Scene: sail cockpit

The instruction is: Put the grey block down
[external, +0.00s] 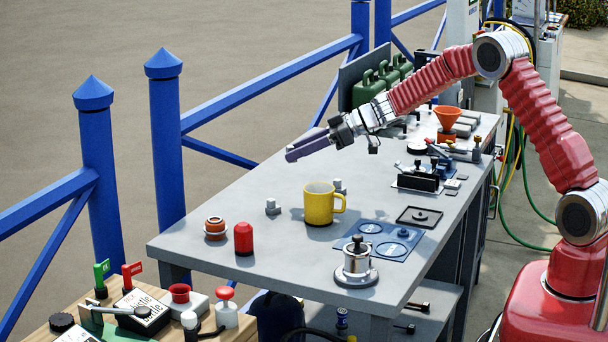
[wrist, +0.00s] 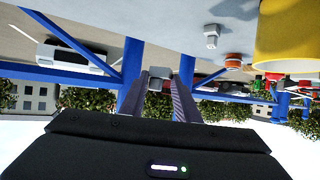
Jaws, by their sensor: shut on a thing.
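My gripper (external: 292,154) has long purple-grey fingers and points left, roughly level, above the height of the grey workbench. In the external view it overlaps the bench's far long edge. In the wrist view, which is upside down, the two fingertips (wrist: 159,82) close on a small grey block (wrist: 159,72). The block is held in the air, with blue railing and bushes behind it. I cannot make the block out in the external view.
The workbench (external: 230,240) carries a yellow mug (external: 320,204), two small grey fittings (external: 272,207), a red cylinder (external: 243,239), an orange-banded piece (external: 215,228) and a metal winch (external: 356,262). Bare top lies left of the mug. Blue railing (external: 165,130) runs behind.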

